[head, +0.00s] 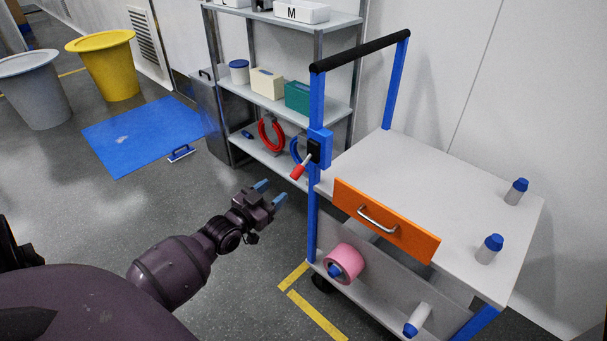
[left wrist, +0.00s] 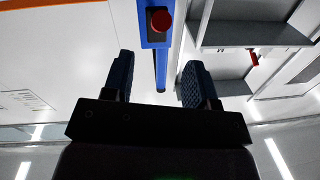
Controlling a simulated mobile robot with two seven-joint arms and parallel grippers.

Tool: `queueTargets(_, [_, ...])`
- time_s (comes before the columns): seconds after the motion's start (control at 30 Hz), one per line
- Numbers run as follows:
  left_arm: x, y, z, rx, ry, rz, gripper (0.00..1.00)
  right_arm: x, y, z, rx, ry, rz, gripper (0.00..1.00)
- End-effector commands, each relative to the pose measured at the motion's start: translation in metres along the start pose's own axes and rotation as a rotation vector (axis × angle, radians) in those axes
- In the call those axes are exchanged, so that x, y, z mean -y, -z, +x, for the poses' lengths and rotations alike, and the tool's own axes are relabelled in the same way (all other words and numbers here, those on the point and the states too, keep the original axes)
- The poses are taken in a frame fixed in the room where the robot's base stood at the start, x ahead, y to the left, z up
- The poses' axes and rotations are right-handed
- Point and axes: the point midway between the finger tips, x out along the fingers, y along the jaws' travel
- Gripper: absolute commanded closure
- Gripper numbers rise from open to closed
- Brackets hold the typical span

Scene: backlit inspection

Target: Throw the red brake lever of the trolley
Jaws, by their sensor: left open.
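The trolley (head: 430,180) has blue posts, a black push bar and a white top. Its brake lever (head: 300,171) has a red grip and sits on a blue bracket (head: 320,148) on the near left post, angled down to the left. My left gripper (head: 270,192) is open and empty, to the lower left of the red grip and apart from it. In the left wrist view the open fingers (left wrist: 160,82) point toward the blue post, and the red grip end (left wrist: 161,20) shows beyond them, near the top. My right gripper is not in view.
An orange drawer (head: 385,222) with a metal handle, a pink roll (head: 343,263) and blue-capped bottles (head: 489,249) are on the trolley. A grey shelf (head: 290,110) stands behind. A blue mat (head: 143,134) and yellow bin (head: 106,65) lie left. Floor around the gripper is clear.

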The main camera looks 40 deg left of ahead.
Motion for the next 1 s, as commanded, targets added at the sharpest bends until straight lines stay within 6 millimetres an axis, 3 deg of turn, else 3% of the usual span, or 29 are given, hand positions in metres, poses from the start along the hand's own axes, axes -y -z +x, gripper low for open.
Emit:
queueTargets(0.17, [0.001,0.001,0.015,-0.006,0.002,0.000,0.47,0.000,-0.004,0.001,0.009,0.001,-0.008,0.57])
queueTargets(0.7, [0.000,-0.001,0.092,-0.001,0.000,0.000,0.47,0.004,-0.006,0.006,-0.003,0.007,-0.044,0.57])
queueTargets(1.0, [0.001,0.001,0.108,-0.002,0.001,0.000,0.47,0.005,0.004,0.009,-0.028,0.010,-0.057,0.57])
